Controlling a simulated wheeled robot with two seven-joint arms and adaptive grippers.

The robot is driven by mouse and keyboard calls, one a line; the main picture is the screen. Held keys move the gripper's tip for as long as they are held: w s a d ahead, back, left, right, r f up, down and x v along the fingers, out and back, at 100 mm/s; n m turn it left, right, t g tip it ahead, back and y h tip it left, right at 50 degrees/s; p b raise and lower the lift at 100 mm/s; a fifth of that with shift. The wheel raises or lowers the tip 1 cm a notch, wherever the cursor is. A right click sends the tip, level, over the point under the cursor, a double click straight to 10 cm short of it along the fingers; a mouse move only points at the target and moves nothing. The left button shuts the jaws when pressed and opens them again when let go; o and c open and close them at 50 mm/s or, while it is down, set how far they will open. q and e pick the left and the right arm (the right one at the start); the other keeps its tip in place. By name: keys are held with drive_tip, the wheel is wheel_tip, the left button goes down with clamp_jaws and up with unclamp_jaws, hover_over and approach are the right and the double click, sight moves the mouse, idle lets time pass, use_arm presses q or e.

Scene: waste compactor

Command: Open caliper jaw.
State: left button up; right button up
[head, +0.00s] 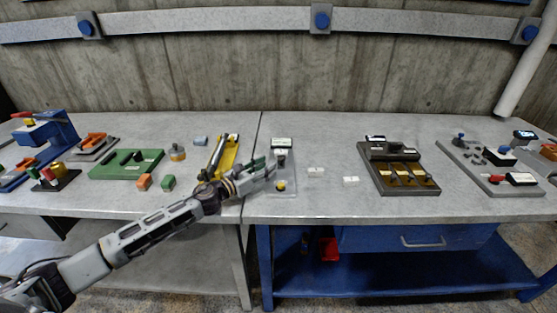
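My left gripper (268,168) reaches in from the lower left, low over the table near the gap between the two tabletops. Its fingers are at the left side of a small light-grey fixture (291,185) with a dark green-topped block and a yellow knob. I cannot tell whether they touch it, or whether they are spread or closed. A yellow holder (228,160) with long dark and metallic parts stands just left of the gripper, partly behind my arm. The caliper and its jaw are too small to make out for certain. My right gripper is out of view.
A green board (126,164) and small blocks lie to the left, with a blue press-like fixture (57,130) farther left. A dark tray (398,170) and a grey board (480,165) stand farther right.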

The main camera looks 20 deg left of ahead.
sight(278, 166)
use_arm(q)
drive_tip(key=shift+x, duration=1.05)
drive_tip(key=shift+p+x, duration=0.35)
drive_tip(key=shift+x, duration=1.85)
drive_tip(key=shift+w, duration=0.1)
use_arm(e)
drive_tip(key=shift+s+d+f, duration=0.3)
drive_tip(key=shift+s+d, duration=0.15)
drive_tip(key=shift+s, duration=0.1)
use_arm(q)
drive_tip(key=shift+c, duration=0.3)
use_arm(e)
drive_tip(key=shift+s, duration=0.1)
use_arm(q)
drive_tip(key=c, duration=0.7)
clamp_jaws()
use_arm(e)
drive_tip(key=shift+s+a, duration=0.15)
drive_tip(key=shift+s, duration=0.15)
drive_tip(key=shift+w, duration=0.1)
